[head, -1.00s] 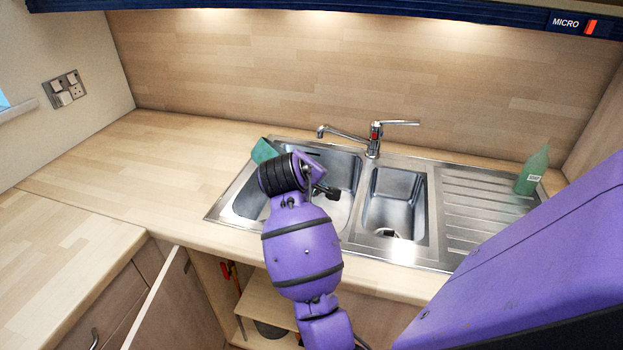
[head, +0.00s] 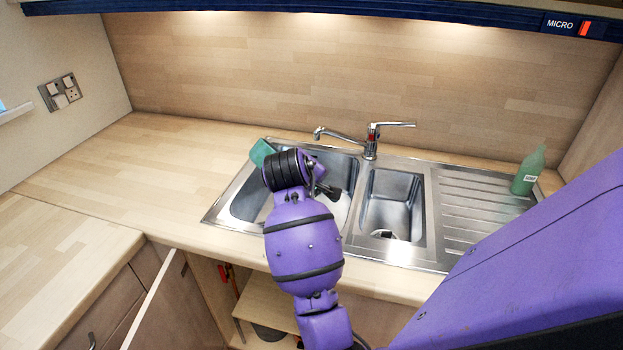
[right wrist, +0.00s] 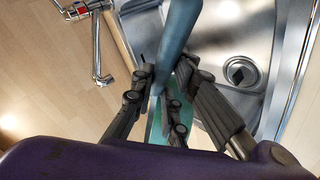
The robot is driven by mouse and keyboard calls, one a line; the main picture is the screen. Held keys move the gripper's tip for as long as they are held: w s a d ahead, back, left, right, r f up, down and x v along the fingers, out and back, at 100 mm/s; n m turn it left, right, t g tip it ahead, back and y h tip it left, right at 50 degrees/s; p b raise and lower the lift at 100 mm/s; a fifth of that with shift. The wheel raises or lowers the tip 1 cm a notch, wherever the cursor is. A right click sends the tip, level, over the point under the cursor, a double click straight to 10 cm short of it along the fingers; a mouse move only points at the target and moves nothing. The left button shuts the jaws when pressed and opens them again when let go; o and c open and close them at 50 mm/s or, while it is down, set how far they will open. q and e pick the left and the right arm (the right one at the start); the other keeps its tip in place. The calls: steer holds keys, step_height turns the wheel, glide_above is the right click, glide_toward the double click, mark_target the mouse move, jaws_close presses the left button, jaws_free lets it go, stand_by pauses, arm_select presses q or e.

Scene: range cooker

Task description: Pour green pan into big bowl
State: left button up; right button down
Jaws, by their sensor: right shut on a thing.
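The green pan (head: 262,151) shows in the head view only as a small teal piece at the left back edge of the large sink basin. My right arm hides the rest. In the right wrist view its blue-green handle (right wrist: 178,40) runs between the fingers of my right gripper (right wrist: 160,82), which is shut on it. Part of the teal pan body shows below the fingers, mostly covered by them. In the head view the right gripper's dark fingers (head: 325,190) partly show over the basin. I cannot make out the big bowl in either view. My left gripper is not in view.
A steel sink (head: 222,205) has a large left basin, a smaller basin (head: 390,205) and a ribbed drainer. A tap (head: 371,145) stands behind it. A green bottle (head: 529,172) stands at the right. The left counter (head: 120,180) is clear. A cabinet door (head: 175,310) below is open.

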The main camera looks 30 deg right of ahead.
steer(key=shift+d+r, duration=0.15)
steer(key=shift+r, duration=0.05)
steer(key=shift+d+y, duration=0.35)
steer(key=shift+y, duration=0.25)
steer(key=shift+d+m+y, duration=0.25)
steer(key=shift+m+y, duration=0.05)
stand_by(1.0)
steer(key=shift+d, duration=0.2)
steer(key=shift+d+f+y, duration=0.1)
steer(key=shift+y, duration=0.3)
steer(key=shift+d, duration=0.2)
stand_by(0.8)
steer(key=shift+d+f+m+y, duration=0.15)
steer(key=shift+d+m+y, duration=0.2)
steer(key=shift+y, duration=0.35)
steer(key=shift+d, duration=0.2)
stand_by(0.7)
